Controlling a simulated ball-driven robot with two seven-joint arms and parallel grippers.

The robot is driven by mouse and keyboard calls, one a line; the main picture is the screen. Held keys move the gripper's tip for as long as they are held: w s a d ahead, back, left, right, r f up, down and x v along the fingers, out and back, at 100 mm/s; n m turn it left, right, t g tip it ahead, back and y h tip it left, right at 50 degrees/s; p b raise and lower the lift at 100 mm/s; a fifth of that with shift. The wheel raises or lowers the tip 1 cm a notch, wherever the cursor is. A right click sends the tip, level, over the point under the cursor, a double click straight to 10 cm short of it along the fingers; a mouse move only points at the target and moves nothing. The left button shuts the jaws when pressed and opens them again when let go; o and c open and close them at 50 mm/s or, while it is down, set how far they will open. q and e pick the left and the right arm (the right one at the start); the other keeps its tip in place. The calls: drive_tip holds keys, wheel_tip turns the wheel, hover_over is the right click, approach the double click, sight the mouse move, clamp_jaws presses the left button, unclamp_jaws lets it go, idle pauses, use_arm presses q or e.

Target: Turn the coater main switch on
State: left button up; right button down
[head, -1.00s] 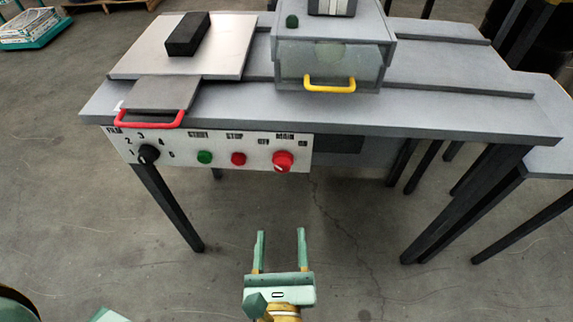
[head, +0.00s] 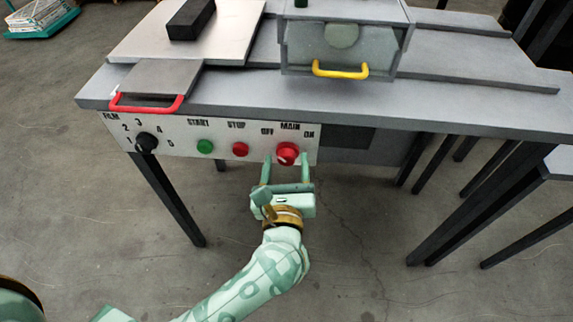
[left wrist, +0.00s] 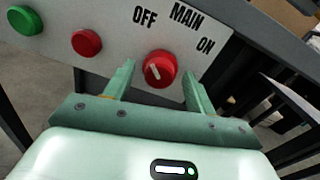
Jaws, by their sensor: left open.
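The main switch (head: 287,154) is a round red knob on the white front panel (head: 185,148), under the labels OFF, MAIN and ON. In the left wrist view the knob (left wrist: 160,69) has a white mark slanting up towards the OFF side. My left gripper (head: 286,164) is open at the panel. Its two fingers stand on either side of the knob, with a gap visible on both sides in the left wrist view. How deep the fingertips reach along the knob is hard to tell. My right gripper is not in view.
A red stop button (head: 240,149), a green start button (head: 205,146) and a black film dial (head: 146,142) sit left of the knob. The table top (head: 240,92) overhangs the panel, with a red handle (head: 146,105) and a yellow handle (head: 340,70) above. Dark table legs (head: 172,200) flank open floor.

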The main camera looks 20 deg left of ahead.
use_arm(q)
drive_tip(key=c, duration=1)
drive_tip(key=shift+o, duration=0.2)
